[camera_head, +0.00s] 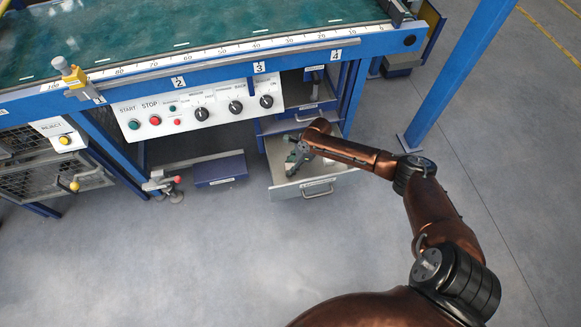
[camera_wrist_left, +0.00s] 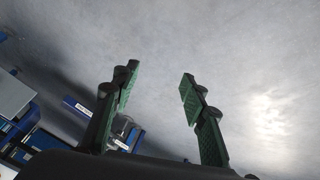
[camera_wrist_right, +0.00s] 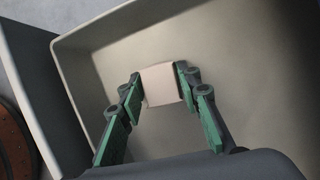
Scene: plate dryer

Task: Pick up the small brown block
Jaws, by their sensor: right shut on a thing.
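A small pale beige-brown block (camera_wrist_right: 162,85) sits between the fingertips of my right gripper (camera_wrist_right: 160,81) in the right wrist view. The gripper is shut on it, with green-padded fingers on both sides. The gripper reaches into an open drawer (camera_wrist_right: 85,88) with light inner walls. In the head view the right gripper (camera_head: 291,160) is inside the drawer (camera_head: 329,186), and I cannot make out the block there. I cannot tell whether the block touches the drawer floor. My left gripper (camera_wrist_left: 158,80) is open and empty in the left wrist view, over grey floor.
The drawer belongs to a blue machine with a green bed (camera_head: 200,35) and a white control panel (camera_head: 195,105) with knobs and buttons. Another drawer front (camera_head: 295,124) is above it. A blue post (camera_head: 455,80) stands at the right. The floor in front is clear.

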